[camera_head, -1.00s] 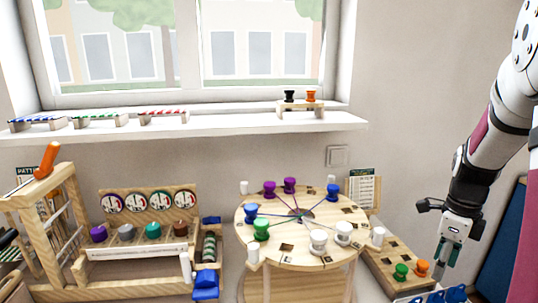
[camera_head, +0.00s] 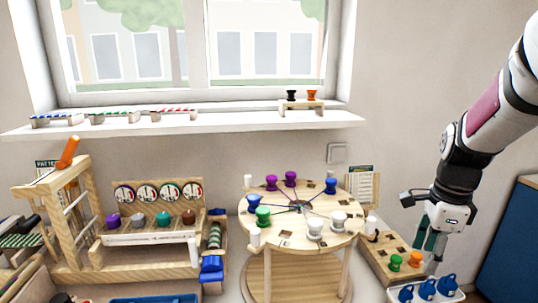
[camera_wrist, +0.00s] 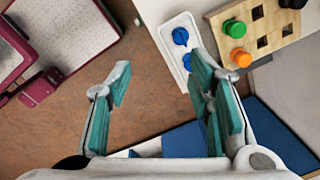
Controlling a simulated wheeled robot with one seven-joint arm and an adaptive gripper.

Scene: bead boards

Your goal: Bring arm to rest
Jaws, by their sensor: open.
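My gripper (camera_head: 432,243) hangs at the right side in the head view, pointing down beside the small wooden peg board. In the wrist view its teal-padded fingers (camera_wrist: 165,95) are spread wide, with nothing between them but brown floor. My arm comes down from the upper right of the head view.
A round wooden table (camera_head: 267,221) with coloured bobbins stands in the middle. A wooden board (camera_head: 377,247) holds a green bobbin (camera_head: 396,262) and an orange bobbin (camera_head: 415,259). A white tray (camera_head: 402,298) with blue pieces sits in front. A blue panel (camera_head: 512,240) stands at right.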

